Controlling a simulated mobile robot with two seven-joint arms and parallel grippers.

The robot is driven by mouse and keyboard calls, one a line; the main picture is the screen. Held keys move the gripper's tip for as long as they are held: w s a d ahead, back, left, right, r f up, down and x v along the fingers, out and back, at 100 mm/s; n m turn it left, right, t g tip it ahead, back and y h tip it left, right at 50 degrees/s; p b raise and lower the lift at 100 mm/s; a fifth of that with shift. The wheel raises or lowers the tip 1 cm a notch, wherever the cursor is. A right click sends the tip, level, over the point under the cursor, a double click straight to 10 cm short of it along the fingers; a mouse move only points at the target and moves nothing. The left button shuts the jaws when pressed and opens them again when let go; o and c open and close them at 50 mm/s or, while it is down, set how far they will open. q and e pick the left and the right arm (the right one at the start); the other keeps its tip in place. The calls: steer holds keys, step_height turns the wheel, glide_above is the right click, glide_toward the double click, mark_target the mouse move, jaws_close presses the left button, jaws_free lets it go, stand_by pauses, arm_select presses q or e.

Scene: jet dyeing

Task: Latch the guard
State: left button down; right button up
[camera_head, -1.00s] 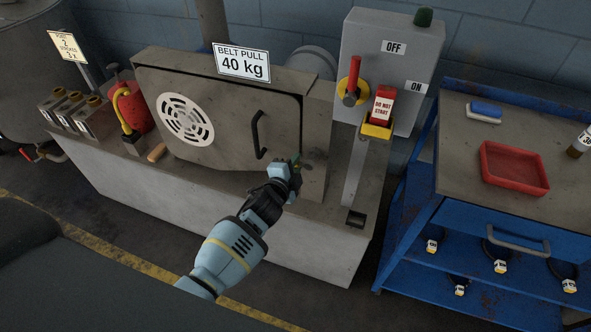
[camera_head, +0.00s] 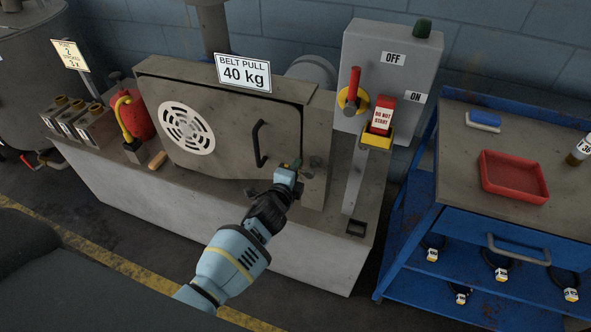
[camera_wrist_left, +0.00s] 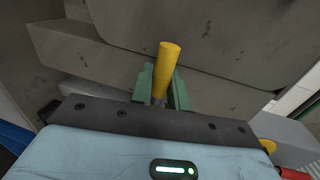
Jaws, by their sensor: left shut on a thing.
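The guard (camera_head: 215,125) is a grey-brown plate with a round white vent (camera_head: 187,126) and a black bar handle (camera_head: 259,143), on the front of the machine housing. My left gripper (camera_head: 297,164) is at the guard's lower right corner, below and right of the handle. In the left wrist view its green fingers (camera_wrist_left: 164,88) are shut on a yellow cylindrical grip (camera_wrist_left: 167,68), which stands up between them. The base of the grip is hidden by the fingers and gripper body. In the head view the grip is mostly hidden. My right gripper is out of view.
A grey switch box (camera_head: 390,80) with a red lever and a red "do not start" tag (camera_head: 382,115) stands right of the housing. A blue cart (camera_head: 480,222) with a red tray (camera_head: 513,178) is farther right. A red canister (camera_head: 133,115) stands at the left.

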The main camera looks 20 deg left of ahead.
arm_select(q)
steer(key=c, duration=1.4)
jaws_free()
steer(key=shift+c, duration=0.2)
steer(key=s+r+p, duration=0.1)
steer(key=s, duration=0.6)
steer(key=shift+s+r, duration=0.3)
steer(key=shift+s, duration=0.05)
steer(key=shift+a, duration=0.15)
